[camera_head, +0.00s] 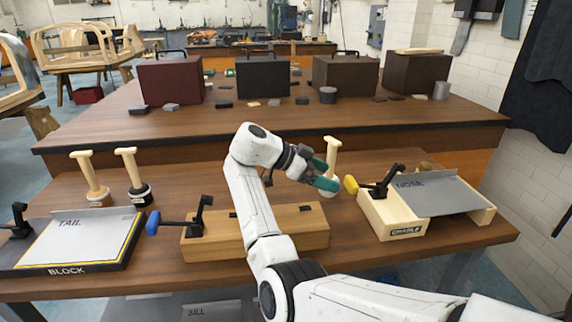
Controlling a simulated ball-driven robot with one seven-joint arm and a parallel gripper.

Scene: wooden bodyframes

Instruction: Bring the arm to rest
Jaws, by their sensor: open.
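My white arm reaches up from the lower right over the front bench. My gripper (327,176), with green fingers, is open near the middle of the bench. A pale wooden-handled tool (333,152) stands upright right at the fingers. Its lower part is partly hidden, and I cannot tell whether the fingers touch it.
A tray marked TAIL (85,228) is at left, with two handled tools (90,180) (132,176) behind it. Several boxes (263,78) stand on the rear bench (250,120).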

